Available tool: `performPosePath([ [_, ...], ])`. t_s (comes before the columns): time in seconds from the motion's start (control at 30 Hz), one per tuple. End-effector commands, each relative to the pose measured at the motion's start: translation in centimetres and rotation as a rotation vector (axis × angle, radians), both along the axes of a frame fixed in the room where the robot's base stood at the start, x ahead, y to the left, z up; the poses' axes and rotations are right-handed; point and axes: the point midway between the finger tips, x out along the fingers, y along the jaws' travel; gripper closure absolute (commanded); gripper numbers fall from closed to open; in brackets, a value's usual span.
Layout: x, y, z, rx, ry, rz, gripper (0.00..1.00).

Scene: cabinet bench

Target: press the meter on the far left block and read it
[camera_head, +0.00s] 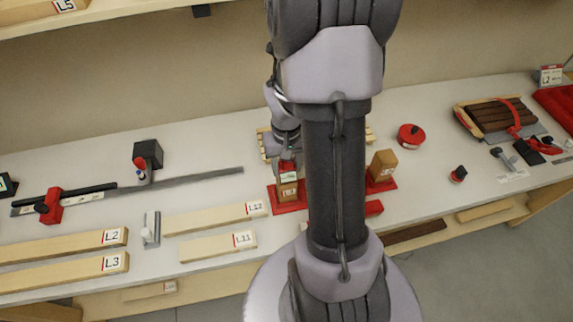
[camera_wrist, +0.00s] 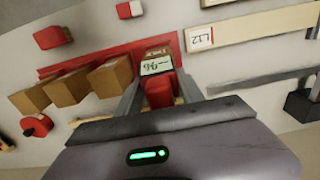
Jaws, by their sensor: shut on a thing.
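The meter (camera_wrist: 158,93) has a red body and a small pale display with dark digits. In the wrist view the digits look upside down and resemble "96", but I cannot read them surely. My gripper (camera_wrist: 159,78) is shut on the meter's body, one finger on each side. The far left block (camera_head: 288,190) is brown and stands on a red base (camera_head: 290,207). The meter is at this block; it also shows in the head view (camera_head: 287,176). Whether its tip is pressed into the wood is hidden.
Other brown blocks (camera_wrist: 108,77) stand in a row beside it, partly hidden by my arm in the head view. Boards L12 (camera_head: 215,217) and L11 (camera_head: 218,246) lie to the left. A red round tool (camera_head: 411,136) lies to the right on clear bench.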

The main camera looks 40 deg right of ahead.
Motion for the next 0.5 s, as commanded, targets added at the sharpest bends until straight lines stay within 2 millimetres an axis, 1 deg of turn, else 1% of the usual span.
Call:
performPosePath([
  [0.5, 0.0, 0.0, -0.69, 0.0, 0.0, 0.0, 1.0],
])
